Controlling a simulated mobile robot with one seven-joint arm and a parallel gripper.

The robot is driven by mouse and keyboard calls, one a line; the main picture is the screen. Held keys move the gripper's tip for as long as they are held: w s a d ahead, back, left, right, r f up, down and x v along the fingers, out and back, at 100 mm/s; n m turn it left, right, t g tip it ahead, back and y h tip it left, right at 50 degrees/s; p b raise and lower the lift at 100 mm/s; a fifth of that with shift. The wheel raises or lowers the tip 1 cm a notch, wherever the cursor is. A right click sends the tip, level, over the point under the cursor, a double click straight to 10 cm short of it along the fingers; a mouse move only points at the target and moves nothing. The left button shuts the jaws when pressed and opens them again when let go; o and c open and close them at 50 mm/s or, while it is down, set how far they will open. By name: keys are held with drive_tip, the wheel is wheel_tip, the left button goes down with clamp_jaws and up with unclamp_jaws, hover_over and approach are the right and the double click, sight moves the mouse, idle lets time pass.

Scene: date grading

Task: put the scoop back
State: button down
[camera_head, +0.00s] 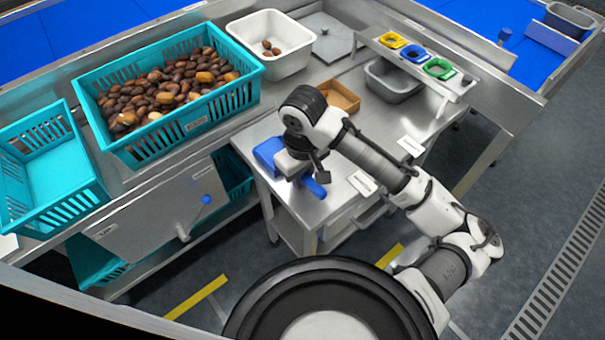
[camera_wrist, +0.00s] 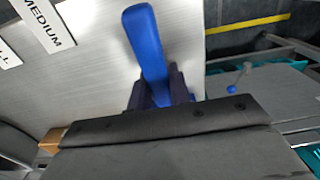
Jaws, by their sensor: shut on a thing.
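The blue scoop (camera_head: 268,156) is at the left part of the small steel table (camera_head: 331,207). My gripper (camera_head: 301,176) is shut on the scoop's handle (camera_head: 315,187). The bowl shows on the left of my gripper and the handle end sticks out on the right. In the wrist view the blue handle (camera_wrist: 147,45) rises from between the dark fingers of my gripper (camera_wrist: 161,88), above bare steel. The bowl is hidden there. I cannot tell whether the scoop touches the table.
A teal crate of dates (camera_head: 247,96), an empty teal crate (camera_head: 62,170) and a white tub (camera_head: 268,25) stand at the left and back. A cardboard box (camera_head: 341,95), a grey bin (camera_head: 393,82) and white label cards (camera_head: 362,183) are near the table's right side.

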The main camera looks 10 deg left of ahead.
drive_tip(key=shift+f, duration=0.15)
drive_tip(key=c, duration=1.3)
unclamp_jaws()
wheel_tip(320, 180, up, 12)
drive_tip(key=shift+r+p, duration=0.2)
drive_tip(key=shift+p, duration=0.25)
